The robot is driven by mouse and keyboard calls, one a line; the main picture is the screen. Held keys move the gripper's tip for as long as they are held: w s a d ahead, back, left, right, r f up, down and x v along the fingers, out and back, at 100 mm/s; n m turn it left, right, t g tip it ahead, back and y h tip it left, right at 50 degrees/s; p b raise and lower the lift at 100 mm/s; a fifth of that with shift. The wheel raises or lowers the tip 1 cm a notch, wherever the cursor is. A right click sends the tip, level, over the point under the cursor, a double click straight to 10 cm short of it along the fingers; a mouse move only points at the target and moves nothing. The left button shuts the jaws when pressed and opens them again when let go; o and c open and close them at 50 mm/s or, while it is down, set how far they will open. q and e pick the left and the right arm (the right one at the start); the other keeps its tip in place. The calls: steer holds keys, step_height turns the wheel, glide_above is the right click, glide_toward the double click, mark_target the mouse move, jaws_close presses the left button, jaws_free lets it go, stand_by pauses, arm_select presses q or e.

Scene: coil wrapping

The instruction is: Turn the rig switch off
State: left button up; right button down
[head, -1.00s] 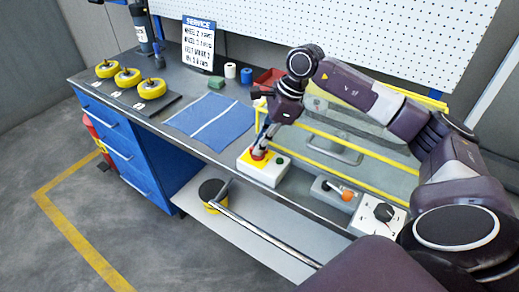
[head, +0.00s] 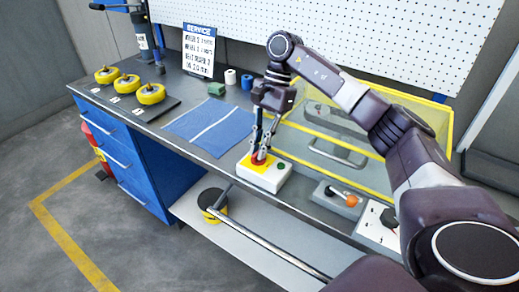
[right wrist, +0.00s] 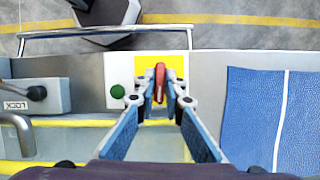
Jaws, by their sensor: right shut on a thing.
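The rig switch is a white box with a yellow plate (head: 265,174), a red knob (head: 258,158) and a green button (head: 281,165), on the front part of the bench. In the right wrist view the red knob (right wrist: 159,82) stands between the fingertips, over the yellow plate, with the green button (right wrist: 117,91) to its left. My right gripper (head: 262,150) points down at the switch and is shut on the red knob. The fingers hide part of the knob. My left gripper is not in view.
A grey box with an orange-tipped lever (head: 350,199) and a white box with a black dial (head: 377,228) sit right of the switch. A yellow-framed guard (head: 375,177) stands behind. A blue mat (head: 208,125) lies left. Yellow wheels (head: 151,94) stand farther left.

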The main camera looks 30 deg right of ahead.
steer(key=shift+w+r+n, duration=0.15)
steer(key=shift+r+n, duration=0.05)
steer(key=shift+n, duration=0.3)
steer(key=c, duration=2)
jaws_free()
steer(key=shift+d, duration=0.1)
steer(key=shift+f, duration=0.1)
steer(key=v, duration=1.2)
steer(key=shift+w, duration=0.1)
